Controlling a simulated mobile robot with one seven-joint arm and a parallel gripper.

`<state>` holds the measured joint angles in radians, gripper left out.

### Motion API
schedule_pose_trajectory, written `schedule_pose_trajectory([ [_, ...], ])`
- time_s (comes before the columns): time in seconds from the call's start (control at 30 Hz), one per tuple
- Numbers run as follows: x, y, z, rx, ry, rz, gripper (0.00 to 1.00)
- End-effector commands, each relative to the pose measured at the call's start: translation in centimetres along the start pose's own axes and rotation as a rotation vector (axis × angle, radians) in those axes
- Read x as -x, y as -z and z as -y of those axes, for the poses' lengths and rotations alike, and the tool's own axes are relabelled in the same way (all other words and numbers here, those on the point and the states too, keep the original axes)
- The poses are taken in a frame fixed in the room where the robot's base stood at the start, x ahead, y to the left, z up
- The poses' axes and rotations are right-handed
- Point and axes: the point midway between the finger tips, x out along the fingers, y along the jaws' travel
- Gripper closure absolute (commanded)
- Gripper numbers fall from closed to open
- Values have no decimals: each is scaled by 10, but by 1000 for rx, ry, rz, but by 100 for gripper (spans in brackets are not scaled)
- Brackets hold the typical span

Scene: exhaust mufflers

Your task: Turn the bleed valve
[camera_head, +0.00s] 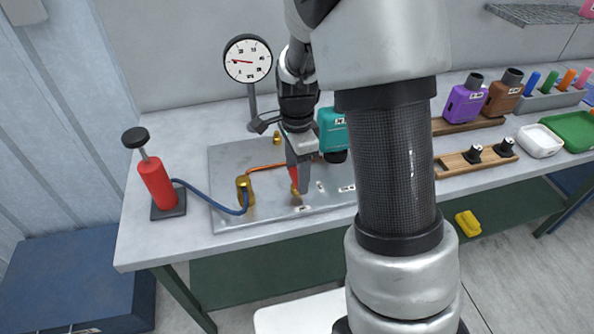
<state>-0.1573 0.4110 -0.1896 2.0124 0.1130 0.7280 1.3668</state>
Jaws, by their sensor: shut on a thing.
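A small valve with a red handle (294,180) and a brass body (296,191) sits on the grey metal plate (235,216) on the bench. My gripper (298,165) points down over the valve and is shut on the red handle. Its fingers hide the upper part of the handle, so its exact angle is hard to tell. A copper-coloured pipe (266,167) runs from a brass fitting (245,190) on the left towards the middle of the plate.
A red hand pump (157,183) with a blue hose (208,200) stands left. A round dial gauge (247,60) rises behind the plate. A teal block (331,130) is close right of my gripper. My arm hides the bench's middle right. The bench's front left is clear.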

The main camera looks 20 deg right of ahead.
Motion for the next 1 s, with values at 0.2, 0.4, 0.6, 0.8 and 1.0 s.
schedule_pose_trajectory([
  [0.2,1,0,0,167,0,1,68],
  [0.4,1,0,0,356,1,0,68],
  [0.6,1,0,0,547,1,0,68],
  [0.8,1,0,0,737,1,0,68],
  [1.0,1,0,0,928,1,0,68],
])
